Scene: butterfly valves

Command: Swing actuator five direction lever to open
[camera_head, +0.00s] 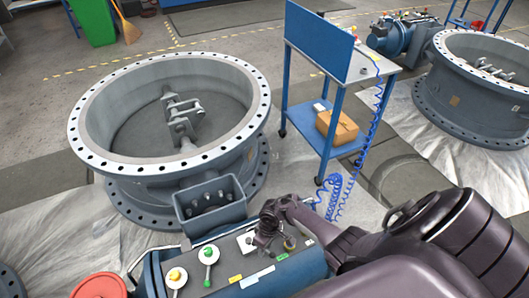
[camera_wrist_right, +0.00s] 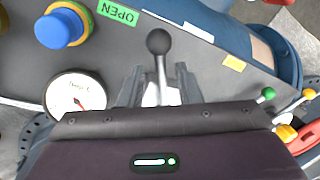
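The direction lever (camera_wrist_right: 159,62), a grey stem with a black ball knob, stands on the dark top of the blue actuator (camera_head: 285,277). A green OPEN label (camera_wrist_right: 118,12) lies to its upper left in the wrist view. My right gripper (camera_wrist_right: 158,88) has its fingers apart, one on each side of the lever's stem. I cannot tell whether either finger touches it. In the head view my right gripper (camera_head: 267,238) is low over the actuator and hides the lever. My left gripper is not in view.
A blue button (camera_wrist_right: 60,28) in a yellow ring and a round gauge (camera_wrist_right: 76,94) sit left of the lever. Green-knobbed (camera_head: 208,254) and yellow-knobbed (camera_head: 175,275) levers stand farther left in the head view. A large valve ring (camera_head: 225,150) and a blue cart (camera_head: 345,95) stand behind.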

